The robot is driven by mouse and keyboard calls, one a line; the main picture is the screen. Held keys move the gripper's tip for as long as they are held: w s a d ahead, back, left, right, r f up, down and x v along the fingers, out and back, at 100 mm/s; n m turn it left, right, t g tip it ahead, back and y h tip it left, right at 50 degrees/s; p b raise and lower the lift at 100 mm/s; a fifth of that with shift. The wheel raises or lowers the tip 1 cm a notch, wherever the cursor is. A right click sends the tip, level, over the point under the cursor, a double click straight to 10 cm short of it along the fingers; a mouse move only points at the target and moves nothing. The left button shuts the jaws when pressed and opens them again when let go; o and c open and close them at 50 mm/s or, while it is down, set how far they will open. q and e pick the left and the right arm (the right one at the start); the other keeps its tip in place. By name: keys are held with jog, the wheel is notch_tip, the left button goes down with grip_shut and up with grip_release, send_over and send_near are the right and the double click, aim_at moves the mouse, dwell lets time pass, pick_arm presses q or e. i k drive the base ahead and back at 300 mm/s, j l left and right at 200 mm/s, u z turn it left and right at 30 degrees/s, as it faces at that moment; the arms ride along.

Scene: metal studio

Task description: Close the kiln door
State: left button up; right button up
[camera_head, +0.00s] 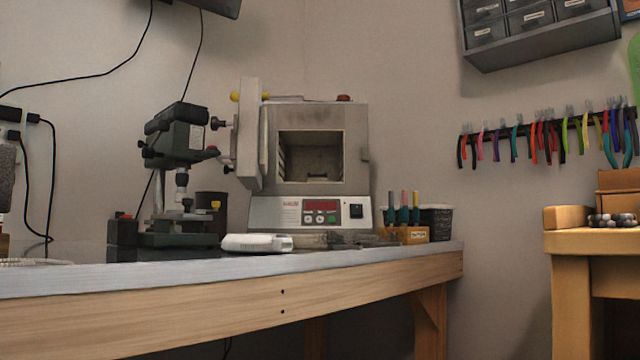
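The kiln (343,195) is a grey box on a white control base with a red display, standing on the workbench in the middle of the view. Its front opening shows a dark, empty-looking chamber (310,156). The kiln door (250,135) stands open, swung out to the left side of the opening and seen nearly edge-on. A yellow knob (236,96) shows near the door's upper left. Neither of my grippers is in view.
A dark green drill press (180,140) stands close left of the open door. A white device (256,243) lies on the workbench (340,261) before the kiln. A wooden tool holder (403,235) stands right of it. Pliers (545,138) hang on the right wall.

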aim_at(251, 127)
jog(key=i, duration=1.35)
jog(key=k, duration=0.25)
